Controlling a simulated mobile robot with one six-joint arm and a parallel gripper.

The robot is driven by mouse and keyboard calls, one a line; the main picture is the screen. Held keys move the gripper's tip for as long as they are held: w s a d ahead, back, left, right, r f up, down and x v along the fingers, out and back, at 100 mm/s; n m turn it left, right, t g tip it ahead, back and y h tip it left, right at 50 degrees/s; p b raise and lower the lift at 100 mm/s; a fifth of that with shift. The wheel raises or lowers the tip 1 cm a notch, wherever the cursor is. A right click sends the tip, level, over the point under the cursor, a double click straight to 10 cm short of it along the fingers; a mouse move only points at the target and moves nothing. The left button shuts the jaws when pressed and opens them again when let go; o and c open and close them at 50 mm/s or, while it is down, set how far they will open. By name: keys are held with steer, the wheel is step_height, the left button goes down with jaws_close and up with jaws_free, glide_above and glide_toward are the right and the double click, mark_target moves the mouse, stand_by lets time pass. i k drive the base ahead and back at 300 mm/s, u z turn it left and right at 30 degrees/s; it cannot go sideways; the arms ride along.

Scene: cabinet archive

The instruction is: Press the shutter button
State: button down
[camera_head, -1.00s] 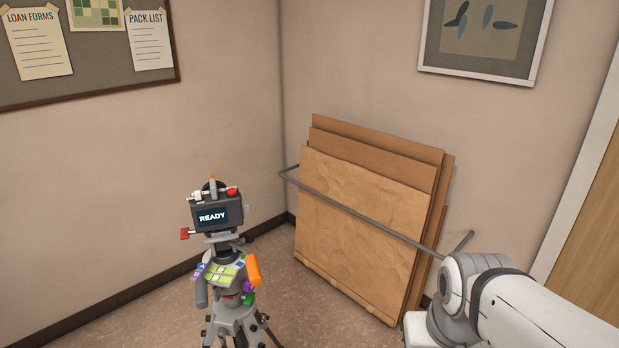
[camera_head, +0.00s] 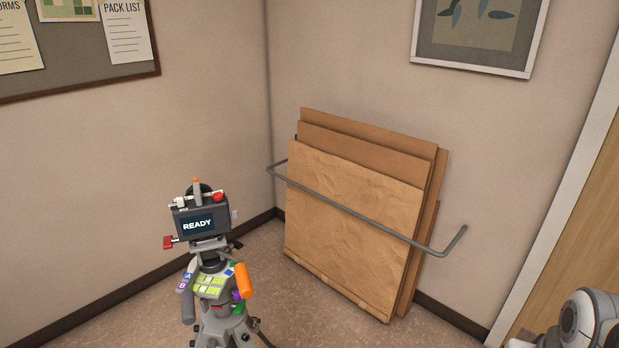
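A dark camera (camera_head: 200,221) stands on a grey tripod (camera_head: 222,326) at the lower left of the head view. Its screen faces me and reads READY. A red round button (camera_head: 218,197) sits on the top right of the camera; which control is the shutter button is not labelled. A red piece (camera_head: 169,242) sticks out at the camera's lower left. Below it, the tripod head carries an orange grip (camera_head: 243,281) and a yellow-green panel with small buttons. Only a white and grey part of my arm shows at the bottom right; my gripper is out of view.
Large brown boards (camera_head: 352,228) lean in the corner behind a grey metal rail (camera_head: 355,213), right of the tripod. A wooden door (camera_head: 588,238) is at the right edge. Bare floor lies between the tripod and the boards.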

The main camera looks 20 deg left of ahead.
mark_target(218, 196)
steer(key=z, duration=0.1)
steer(key=k, duration=0.75)
steer(key=u, duration=0.8)
steer(key=i, duration=1)
